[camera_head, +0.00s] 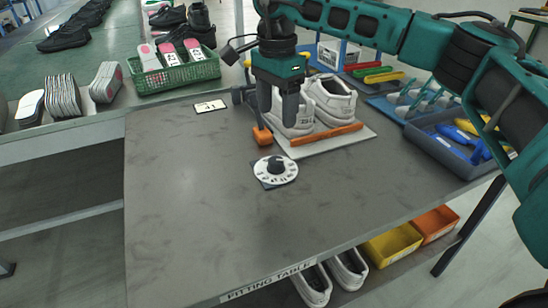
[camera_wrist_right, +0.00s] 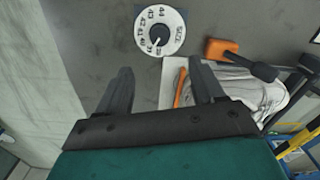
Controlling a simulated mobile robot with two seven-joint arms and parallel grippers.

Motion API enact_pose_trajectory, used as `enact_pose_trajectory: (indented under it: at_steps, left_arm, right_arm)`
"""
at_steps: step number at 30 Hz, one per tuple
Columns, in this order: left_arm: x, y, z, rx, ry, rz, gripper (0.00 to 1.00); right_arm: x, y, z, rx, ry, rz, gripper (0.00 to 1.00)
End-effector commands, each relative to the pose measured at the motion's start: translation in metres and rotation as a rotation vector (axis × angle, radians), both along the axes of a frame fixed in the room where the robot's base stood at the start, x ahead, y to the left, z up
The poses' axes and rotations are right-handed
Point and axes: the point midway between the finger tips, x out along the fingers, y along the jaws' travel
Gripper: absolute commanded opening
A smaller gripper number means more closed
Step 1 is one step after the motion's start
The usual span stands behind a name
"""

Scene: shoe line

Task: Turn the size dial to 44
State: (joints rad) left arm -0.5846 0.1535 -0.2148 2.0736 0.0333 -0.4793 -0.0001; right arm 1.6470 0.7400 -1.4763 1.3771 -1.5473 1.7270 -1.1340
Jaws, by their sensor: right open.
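The size dial (camera_head: 275,170) is a white numbered disc with a black knob, on a dark plate on the grey fitting table. In the right wrist view the dial (camera_wrist_right: 175,42) lies beyond my fingertips. My left gripper is in neither view.
White shoes (camera_head: 333,100) stand on a pale board (camera_head: 345,140) with an orange bar (camera_head: 327,140), close by my right gripper. An orange-headed mallet (camera_head: 262,136) lies behind the dial. A grey tray (camera_head: 445,150) holds blue tools. The table's front left is clear.

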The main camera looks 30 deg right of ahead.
Motion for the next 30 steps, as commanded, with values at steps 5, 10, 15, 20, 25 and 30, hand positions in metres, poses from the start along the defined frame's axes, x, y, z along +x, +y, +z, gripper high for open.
enact_pose_trajectory:
  at_steps: [5,10,15,20,25,30]
  left_arm:
    - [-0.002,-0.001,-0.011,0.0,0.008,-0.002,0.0]
    - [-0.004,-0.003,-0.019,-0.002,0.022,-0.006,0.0]
    - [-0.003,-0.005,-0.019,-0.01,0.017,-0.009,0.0]
    - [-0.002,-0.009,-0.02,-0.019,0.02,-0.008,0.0]
    - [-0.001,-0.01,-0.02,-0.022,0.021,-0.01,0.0]
    - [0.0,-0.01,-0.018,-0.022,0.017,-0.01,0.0]
  right_arm:
    - [-0.001,0.0,-0.032,0.0,0.005,-0.001,0.68]
    - [-0.001,0.0,-0.069,0.001,0.004,-0.001,0.68]
    - [-0.001,0.001,-0.1,0.004,0.003,-0.001,0.68]
    - [-0.001,0.001,-0.117,0.004,0.002,-0.001,0.68]
    - [0.0,0.001,-0.124,0.005,0.0,-0.001,0.68]
    - [0.0,0.001,-0.124,0.005,0.0,-0.001,0.68]
